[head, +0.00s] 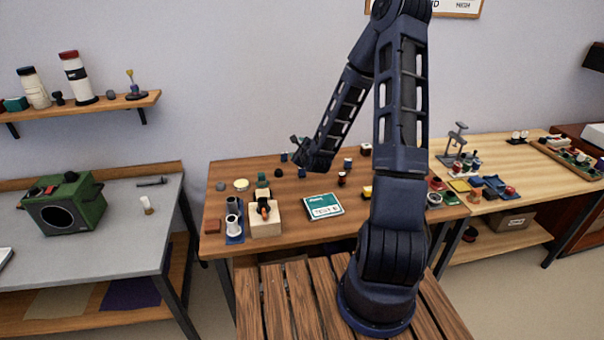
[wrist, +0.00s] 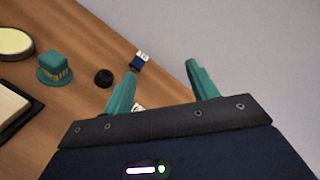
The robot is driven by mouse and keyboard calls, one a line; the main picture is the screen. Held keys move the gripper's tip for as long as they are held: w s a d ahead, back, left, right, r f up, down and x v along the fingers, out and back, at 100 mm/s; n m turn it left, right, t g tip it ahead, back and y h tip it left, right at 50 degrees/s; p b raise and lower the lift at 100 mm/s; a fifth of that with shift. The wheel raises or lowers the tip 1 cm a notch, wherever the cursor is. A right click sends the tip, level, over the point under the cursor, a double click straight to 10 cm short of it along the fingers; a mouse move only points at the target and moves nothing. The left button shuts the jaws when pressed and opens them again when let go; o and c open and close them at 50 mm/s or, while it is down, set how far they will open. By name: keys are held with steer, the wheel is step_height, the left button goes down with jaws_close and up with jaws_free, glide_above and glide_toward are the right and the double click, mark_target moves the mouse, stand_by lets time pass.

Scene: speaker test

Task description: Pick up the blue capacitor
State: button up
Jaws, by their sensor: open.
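A small blue part with a white top (wrist: 138,62), likely the blue capacitor, lies on the wooden table near its back edge in the wrist view. It appears just beyond the tip of my gripper's left finger. In the head view it seems to be the small blue part (head: 284,157) left of the gripper. My gripper (wrist: 163,80) is open, its two teal fingers spread with nothing held between them. In the head view my gripper (head: 298,144) hangs above the back of the table. A second whitish part (wrist: 138,107) is mostly hidden by the gripper body.
A black knob (wrist: 103,78), a teal domed part (wrist: 54,67) and a cream disc (wrist: 14,42) lie left of the gripper. The wall is close behind the table edge. A teal-and-white box (head: 324,206) and several small parts also sit on the table.

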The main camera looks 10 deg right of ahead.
mark_target(302, 170)
steer(key=f+m+t+h, duration=0.1)
steer(key=f+m, duration=0.3)
steer(key=d+f+m+t+h, duration=0.1)
steer(key=f+m, duration=0.3)
steer(key=d+f+m+t+h, duration=0.1)
steer(key=f+m, duration=0.3)
steer(key=shift+s+f+h, duration=0.15)
steer(key=shift+s+h, duration=0.2)
steer(key=shift+h, duration=0.05)
steer(key=shift+w+d, duration=0.2)
steer(key=shift+w, duration=2.25)
steer(key=shift+c, duration=0.2)
steer(key=c, duration=1)
